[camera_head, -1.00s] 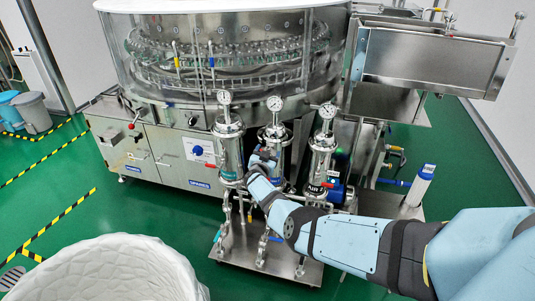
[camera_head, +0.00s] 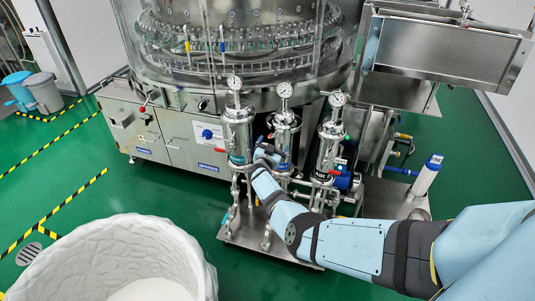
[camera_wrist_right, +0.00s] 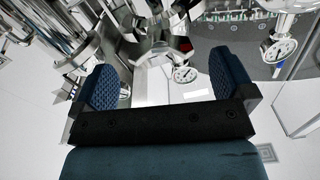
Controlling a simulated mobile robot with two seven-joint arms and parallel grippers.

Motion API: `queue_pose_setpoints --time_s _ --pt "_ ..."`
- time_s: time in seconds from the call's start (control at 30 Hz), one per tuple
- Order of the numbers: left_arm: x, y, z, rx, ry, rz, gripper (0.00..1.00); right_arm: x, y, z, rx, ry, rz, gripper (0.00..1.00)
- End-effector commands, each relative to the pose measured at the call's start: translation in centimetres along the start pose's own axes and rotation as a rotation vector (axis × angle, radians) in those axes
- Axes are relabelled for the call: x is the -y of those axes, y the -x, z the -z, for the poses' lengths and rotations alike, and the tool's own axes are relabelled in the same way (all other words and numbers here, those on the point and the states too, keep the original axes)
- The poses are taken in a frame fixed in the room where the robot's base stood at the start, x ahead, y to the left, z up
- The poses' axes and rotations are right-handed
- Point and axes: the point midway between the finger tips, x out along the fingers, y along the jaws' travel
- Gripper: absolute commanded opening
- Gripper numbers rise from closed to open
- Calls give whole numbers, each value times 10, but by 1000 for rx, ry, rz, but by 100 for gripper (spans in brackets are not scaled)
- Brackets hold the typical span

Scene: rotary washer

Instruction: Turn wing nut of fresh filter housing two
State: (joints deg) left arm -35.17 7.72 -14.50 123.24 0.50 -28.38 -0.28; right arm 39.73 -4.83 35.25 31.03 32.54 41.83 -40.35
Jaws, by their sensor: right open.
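Three upright steel filter housings with round dial gauges stand in a row: a left one (camera_head: 238,128), a middle one (camera_head: 286,133) and a right one (camera_head: 329,142). I cannot read which is housing two, and no wing nut is clear in the head view. My right gripper (camera_head: 268,148) is beside the middle housing, partly blocking its lower body. In the right wrist view the gripper (camera_wrist_right: 166,82) has two blue ribbed fingers wide apart with nothing held. Shiny metal fittings (camera_wrist_right: 160,30) lie beyond the fingers; contact cannot be told. My left gripper is not in view.
A round glass-walled washer (camera_head: 235,55) stands behind the housings. Pipes and valves sit below them on a steel base plate (camera_head: 245,237). A white bin (camera_head: 120,235) is at the front left. Green floor (camera_head: 150,195) is clear at left.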

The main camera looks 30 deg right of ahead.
Motion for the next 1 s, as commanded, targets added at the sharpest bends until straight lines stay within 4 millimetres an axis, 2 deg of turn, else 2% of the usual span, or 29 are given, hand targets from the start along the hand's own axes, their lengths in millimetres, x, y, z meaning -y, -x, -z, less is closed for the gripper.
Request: queue_pose_setpoints --time_s 0.03,0.2,0.4,0.6,1.0 --pt "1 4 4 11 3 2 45 1 15 4 3 0 0 100" --pt "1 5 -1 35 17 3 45 1 53 3 2 -2 0 100" --pt "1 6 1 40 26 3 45 0 84 2 0 -1 0 100" --pt "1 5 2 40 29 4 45 0 94 1 -1 0 -1 100" --pt "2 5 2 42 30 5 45 0 94 1 -1 0 0 100"
